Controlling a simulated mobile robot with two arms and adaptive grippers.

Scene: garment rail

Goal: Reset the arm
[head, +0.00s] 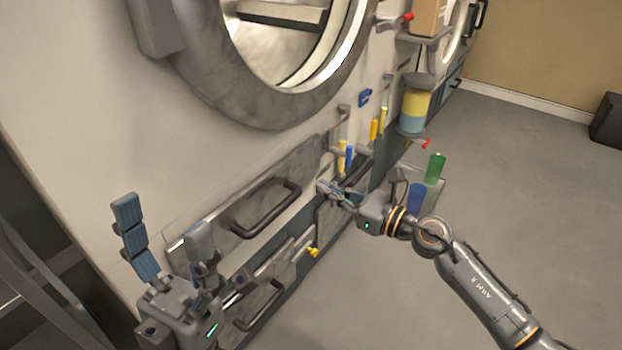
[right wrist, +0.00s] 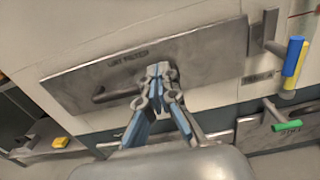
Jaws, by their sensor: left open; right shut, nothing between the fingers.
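My right arm reaches in from the lower right in the head view. Its gripper (head: 327,188) is shut with nothing between the fingers, in front of the machine's lower panels. In the right wrist view the right gripper's tips (right wrist: 161,72) meet and overlap the dark handle (right wrist: 118,95) of a grey labelled panel (right wrist: 205,60). I cannot tell whether they touch it. My left gripper (head: 164,222) is at the lower left of the head view. Its fingers are spread wide and empty, in front of the pale machine front.
A large round machine door (head: 275,120) is above. A drawer handle (head: 262,208) projects between the grippers. Blue (head: 417,197) and green (head: 434,168) cylinders stand beyond my right gripper. A yellow-and-blue container (head: 413,110) is on the machine side. The grey floor (head: 530,190) at right is mostly clear.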

